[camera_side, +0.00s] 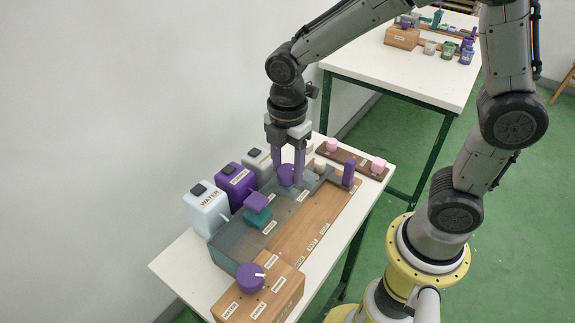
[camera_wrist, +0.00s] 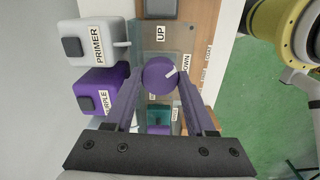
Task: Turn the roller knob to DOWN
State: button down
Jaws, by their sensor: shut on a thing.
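The roller knob (camera_wrist: 159,76) is a round purple knob with a white pointer line. It sits on the grey panel between the UP label (camera_wrist: 161,33) and the DOWN label (camera_wrist: 187,62). Its pointer is aimed to the upper right in the wrist view, toward DOWN. My gripper (camera_wrist: 160,84) has its two purple fingers on either side of the knob, shut on it. In the side view my gripper (camera_side: 288,176) reaches straight down, and the knob (camera_side: 286,173) shows between its fingers.
White WATER (camera_side: 205,208) and purple (camera_side: 234,186) containers stand left of my gripper, with the PRIMER container (camera_wrist: 85,42) behind. Another purple knob (camera_side: 250,278) tops the wooden box in front. A purple post (camera_side: 349,172) stands right. The wooden board (camera_side: 320,222) has a clear stretch.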

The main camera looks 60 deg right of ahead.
aim_at(288, 170)
jog(key=m, duration=0.4)
jog(key=shift+m, duration=2.2)
jog(key=shift+c, duration=1.2)
grip_release()
notch_tip(288, 170, up, 14)
